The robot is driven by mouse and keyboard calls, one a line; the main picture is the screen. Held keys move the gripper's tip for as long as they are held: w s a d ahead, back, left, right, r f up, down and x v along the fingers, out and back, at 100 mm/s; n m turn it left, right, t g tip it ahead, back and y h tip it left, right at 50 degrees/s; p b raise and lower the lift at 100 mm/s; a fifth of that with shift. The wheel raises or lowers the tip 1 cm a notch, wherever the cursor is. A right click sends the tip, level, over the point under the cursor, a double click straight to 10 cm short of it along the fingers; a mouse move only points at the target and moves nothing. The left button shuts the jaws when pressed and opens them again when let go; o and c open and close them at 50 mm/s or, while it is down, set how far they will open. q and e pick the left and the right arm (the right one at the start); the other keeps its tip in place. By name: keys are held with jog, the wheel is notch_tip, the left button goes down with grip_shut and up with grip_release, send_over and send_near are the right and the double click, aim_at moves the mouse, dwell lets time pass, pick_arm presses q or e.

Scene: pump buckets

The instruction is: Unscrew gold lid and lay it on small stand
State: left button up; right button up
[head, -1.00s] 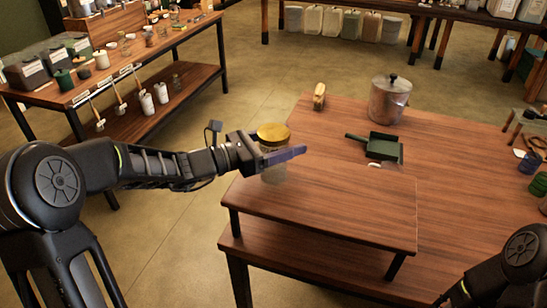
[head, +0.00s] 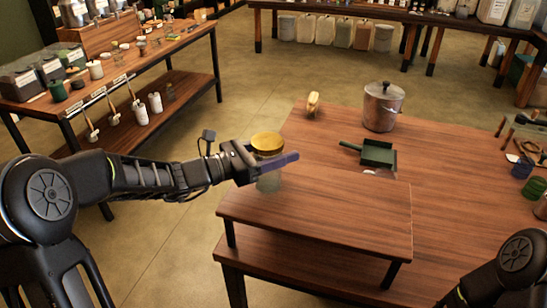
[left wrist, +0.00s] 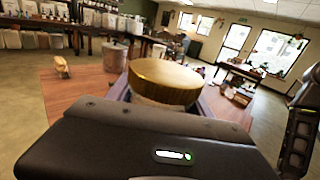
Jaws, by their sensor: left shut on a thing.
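A glass jar (head: 269,181) with a gold lid (head: 267,141) stands upright at the left end of the small stand (head: 330,215), a low wooden riser on the table. My left gripper (head: 272,165) is shut around the jar's upper part, just below the lid. In the left wrist view the gold lid (left wrist: 165,80) sits level above the gripper. I cannot tell whether the lid is loose on the jar. My right arm shows at the lower right, but its gripper is out of view.
A green dustpan (head: 377,153), a metal pot (head: 383,106) and a yellow-handled brush (head: 313,103) are on the table (head: 440,190) behind the stand. The middle and right of the stand are bare. A shelf table (head: 150,75) with jars stands at the far left.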

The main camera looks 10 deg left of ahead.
pick_arm(q)
notch_tip(320, 180, up, 10)
jog(key=shift+r, duration=0.1)
dwell(0.4)
jog(key=o, duration=1)
grip_shut()
